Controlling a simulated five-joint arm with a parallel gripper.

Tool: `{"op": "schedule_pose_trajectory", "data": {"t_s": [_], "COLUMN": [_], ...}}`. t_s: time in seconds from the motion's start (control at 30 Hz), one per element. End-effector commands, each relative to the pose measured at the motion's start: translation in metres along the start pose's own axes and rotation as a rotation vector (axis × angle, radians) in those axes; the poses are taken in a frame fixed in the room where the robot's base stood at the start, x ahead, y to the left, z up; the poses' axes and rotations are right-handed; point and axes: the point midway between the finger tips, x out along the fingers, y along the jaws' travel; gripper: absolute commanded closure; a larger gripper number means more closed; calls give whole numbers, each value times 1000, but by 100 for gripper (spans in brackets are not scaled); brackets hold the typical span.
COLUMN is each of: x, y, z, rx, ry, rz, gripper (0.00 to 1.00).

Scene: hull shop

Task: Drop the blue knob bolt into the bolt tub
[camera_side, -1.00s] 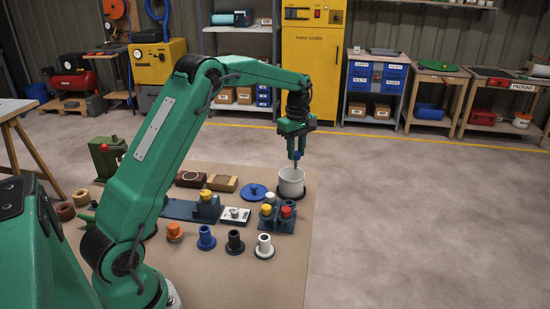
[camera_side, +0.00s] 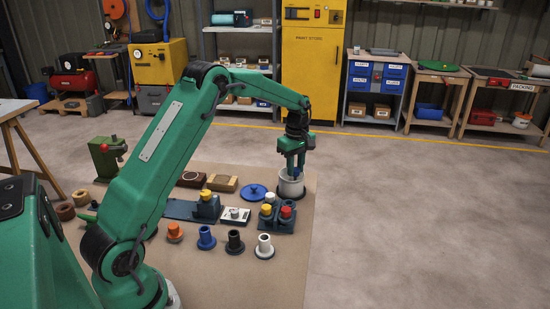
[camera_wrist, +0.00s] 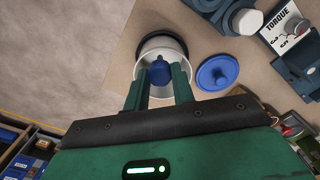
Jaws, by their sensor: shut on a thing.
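My gripper (camera_side: 293,174) is low over the white bolt tub (camera_side: 290,189), with its fingers pointing down at the tub's mouth. In the wrist view my gripper (camera_wrist: 160,82) is shut on the blue knob bolt (camera_wrist: 160,72), which shows between the fingertips. In that view the knob sits within the round rim of the tub (camera_wrist: 186,49). The bolt's shank is hidden. In the side view the fingers and the tub wall mostly hide the bolt.
A blue lid (camera_side: 255,191) with a knob lies just left of the tub. A dark block with coloured knobs (camera_side: 283,223) stands in front of it. A torque gauge (camera_side: 235,215) lies nearby. The mat and floor right of the tub are clear.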

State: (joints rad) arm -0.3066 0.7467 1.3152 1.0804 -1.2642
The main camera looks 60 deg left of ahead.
Motion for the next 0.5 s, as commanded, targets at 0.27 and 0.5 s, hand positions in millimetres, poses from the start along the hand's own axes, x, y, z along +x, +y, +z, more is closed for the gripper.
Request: {"op": "schedule_pose_trajectory", "data": {"t_s": [0.27, 0.5], "x": [1, 1], "y": [0, 0], "z": [0, 0], "rx": [0, 0], "ry": [0, 0], "rz": [0, 1], "gripper": [97, 50]}}
